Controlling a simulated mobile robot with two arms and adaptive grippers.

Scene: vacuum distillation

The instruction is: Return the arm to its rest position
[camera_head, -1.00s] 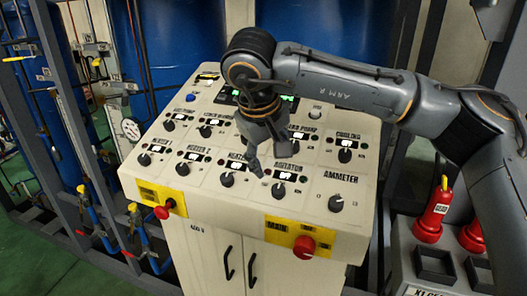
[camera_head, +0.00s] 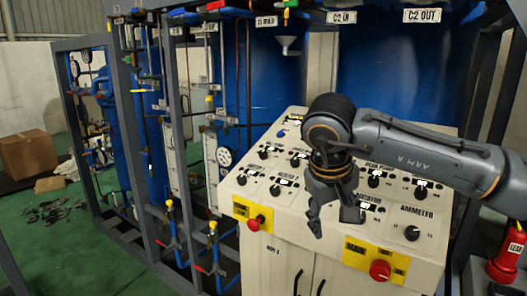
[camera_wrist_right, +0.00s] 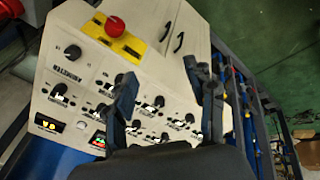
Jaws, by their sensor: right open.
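My right arm comes in from the right in the head view. Its gripper (camera_head: 334,221) hangs in front of the sloping control panel (camera_head: 431,252), fingers pointing down and apart, with nothing between them. The panel carries several black knobs and small displays. In the right wrist view the two open fingers (camera_wrist_right: 158,95) show over the panel face, with knobs and displays visible between them. From these views I cannot tell the exact gap between the fingertips and the panel. The gripper hides some of the middle knobs in the head view. My left gripper is not in view.
A red button (camera_head: 380,270) on a yellow plate and another red button (camera_head: 256,222) sit on the panel's front. Blue tanks (camera_head: 390,70) and a grey pipe frame stand behind and left. A red bottle (camera_head: 506,257) is at the right. A cardboard box (camera_head: 28,153) lies far left.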

